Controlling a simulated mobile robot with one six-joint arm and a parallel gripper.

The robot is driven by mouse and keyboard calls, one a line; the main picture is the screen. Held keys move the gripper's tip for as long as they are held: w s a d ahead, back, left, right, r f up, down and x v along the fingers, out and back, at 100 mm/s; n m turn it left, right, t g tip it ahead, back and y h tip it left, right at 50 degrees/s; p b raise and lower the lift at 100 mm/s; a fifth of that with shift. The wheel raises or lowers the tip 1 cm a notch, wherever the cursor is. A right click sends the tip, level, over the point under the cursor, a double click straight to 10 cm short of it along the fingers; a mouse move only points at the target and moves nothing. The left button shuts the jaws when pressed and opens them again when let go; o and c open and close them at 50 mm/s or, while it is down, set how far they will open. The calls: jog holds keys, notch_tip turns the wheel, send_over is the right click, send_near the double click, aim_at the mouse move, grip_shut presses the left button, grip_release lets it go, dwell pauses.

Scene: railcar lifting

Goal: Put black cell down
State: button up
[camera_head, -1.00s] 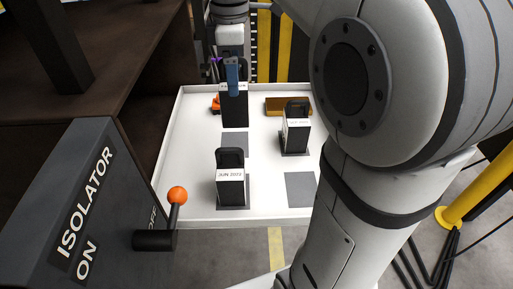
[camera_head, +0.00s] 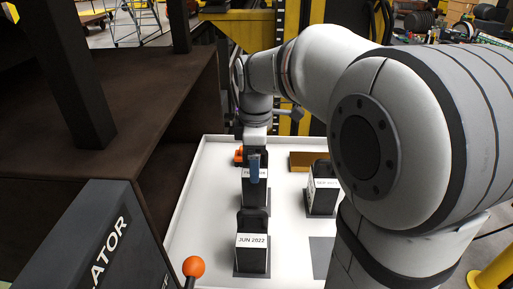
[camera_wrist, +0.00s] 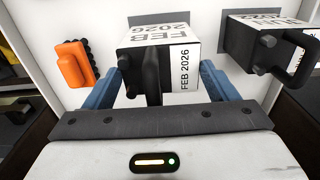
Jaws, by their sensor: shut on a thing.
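My gripper (camera_head: 254,168) is shut on a black cell (camera_head: 256,192) with a white label, which reads FEB 2026 in the wrist view (camera_wrist: 185,82). The two blue fingers (camera_wrist: 160,82) stand on either side of the cell's black handle in that view. The cell is upright over the white tray (camera_head: 190,225), behind a second black cell (camera_head: 252,258) labelled JUN 2022. A grey pad (camera_wrist: 150,19) shows beyond the held cell in the wrist view. I cannot tell whether the cell's base touches the tray.
Another black cell (camera_head: 321,200) stands to the right on the tray. An orange object (camera_head: 238,156) lies to the left, and a brown block (camera_head: 305,160) at the back. A bare grey pad (camera_head: 321,255) is at front right. The isolator box (camera_head: 95,240) with its orange-knobbed lever (camera_head: 193,267) stands front left.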

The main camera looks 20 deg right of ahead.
jog(key=shift+f, duration=1.3)
jog(key=o, duration=2)
notch_tip(320, 180, up, 12)
jog(key=shift+r+b, duration=0.1)
jog(key=shift+b, duration=0.3)
